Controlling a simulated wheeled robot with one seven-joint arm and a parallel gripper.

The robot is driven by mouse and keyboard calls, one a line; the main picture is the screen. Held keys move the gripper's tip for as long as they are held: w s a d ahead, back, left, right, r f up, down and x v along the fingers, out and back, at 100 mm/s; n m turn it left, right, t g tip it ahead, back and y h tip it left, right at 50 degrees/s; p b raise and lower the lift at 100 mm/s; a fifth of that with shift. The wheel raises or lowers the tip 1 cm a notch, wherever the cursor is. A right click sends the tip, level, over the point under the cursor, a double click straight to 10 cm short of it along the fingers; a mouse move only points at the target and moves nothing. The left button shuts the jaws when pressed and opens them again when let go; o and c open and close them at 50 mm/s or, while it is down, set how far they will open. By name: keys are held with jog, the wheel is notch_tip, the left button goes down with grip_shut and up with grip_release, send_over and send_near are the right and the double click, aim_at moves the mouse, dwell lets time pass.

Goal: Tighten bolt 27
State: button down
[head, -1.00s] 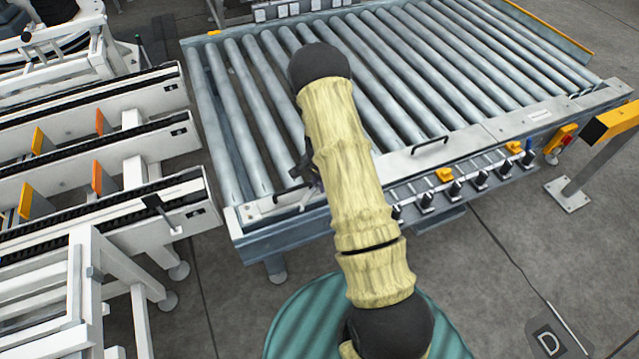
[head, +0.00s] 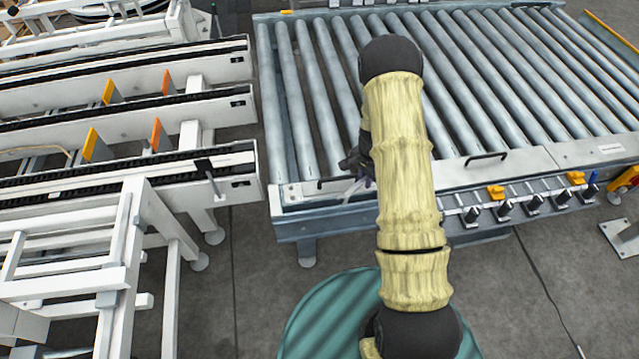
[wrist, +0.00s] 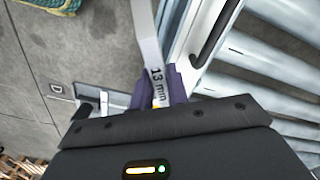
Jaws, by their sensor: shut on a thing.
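In the head view my gripper (head: 355,165) is a dark shape half hidden behind my arm, above the near left corner of the roller conveyor (head: 289,220). A thin part of the tool shows below it. Whether the tool touches the conveyor frame, I cannot tell. No bolt can be made out, and no number 27 is readable.
A white chain conveyor (head: 215,105) with orange and yellow plates stands at the left, with a narrow floor gap beside the roller conveyor. A handle (head: 486,157) and a row of black fittings (head: 503,209) line the conveyor's front. Grey floor (head: 530,310) is open at lower right.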

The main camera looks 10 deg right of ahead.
jog(key=s+a+n, duration=0.4)
jog(key=a+n, duration=0.3)
jog(key=n, duration=0.4)
jog(key=shift+s+a+r+n, duration=0.25)
jog(key=shift+s+r+n, duration=0.05)
jog(key=shift+r, duration=0.15)
